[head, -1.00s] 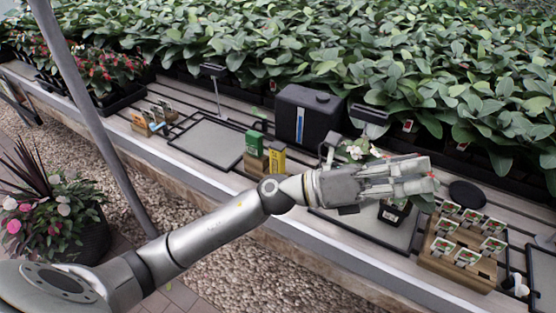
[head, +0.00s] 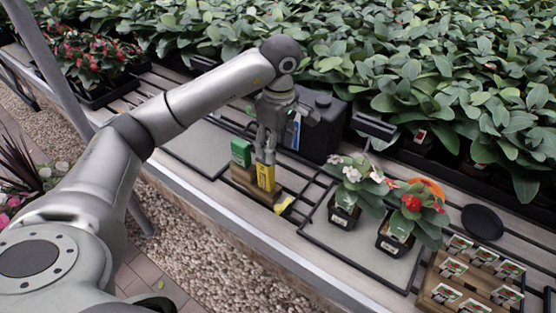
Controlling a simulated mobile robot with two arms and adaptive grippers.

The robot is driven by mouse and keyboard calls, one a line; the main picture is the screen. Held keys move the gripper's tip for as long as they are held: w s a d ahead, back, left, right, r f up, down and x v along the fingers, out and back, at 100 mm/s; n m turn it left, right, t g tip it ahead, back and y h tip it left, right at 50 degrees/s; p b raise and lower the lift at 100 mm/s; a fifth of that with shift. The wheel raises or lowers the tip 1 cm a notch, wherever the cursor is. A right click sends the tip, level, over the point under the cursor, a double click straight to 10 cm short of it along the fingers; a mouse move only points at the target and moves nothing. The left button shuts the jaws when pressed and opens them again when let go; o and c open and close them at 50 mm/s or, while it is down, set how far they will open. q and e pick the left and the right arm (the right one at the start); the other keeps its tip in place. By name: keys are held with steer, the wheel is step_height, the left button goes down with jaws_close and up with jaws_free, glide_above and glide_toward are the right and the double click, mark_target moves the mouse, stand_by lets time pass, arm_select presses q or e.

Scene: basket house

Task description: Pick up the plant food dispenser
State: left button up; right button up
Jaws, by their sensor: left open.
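A yellow box (head: 266,177) stands upright beside a green box (head: 241,152) on a wooden holder (head: 244,182), near the middle of the bench. No label is readable, so I cannot tell for sure which is the plant food dispenser. My left gripper (head: 266,157) points down over the yellow box. Its fingers are open at the top of the box and hide part of it. I cannot tell whether they touch it. My right gripper is not in view.
A black tank (head: 325,125) stands close behind my left gripper. Two potted flowers (head: 344,212) (head: 391,240) stand on a tray to the right. A wooden rack of seed packets (head: 440,290) is at the lower right. An empty tray (head: 196,152) lies left of the boxes.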

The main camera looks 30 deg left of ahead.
mark_target(266, 167)
arm_select(q)
steer(key=shift+a+r+y, duration=0.3)
steer(key=shift+a, duration=0.35)
steer(key=shift+a+f, duration=0.15)
steer(key=shift+f, duration=0.2)
steer(key=f, duration=0.4)
steer(key=shift+s+a+f+p, duration=0.1)
steer(key=shift+a+f+p, duration=0.05)
steer(key=shift+a+p, duration=0.15)
steer(key=f, duration=0.3)
steer(key=f+p, duration=0.1)
steer(key=shift+a+f, duration=0.35)
steer(key=shift+a, duration=0.05)
steer(key=shift+w+f, duration=0.2)
steer(key=shift+f, duration=0.15)
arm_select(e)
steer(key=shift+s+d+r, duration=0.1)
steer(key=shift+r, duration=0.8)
arm_select(q)
steer(key=shift+c, duration=0.4)
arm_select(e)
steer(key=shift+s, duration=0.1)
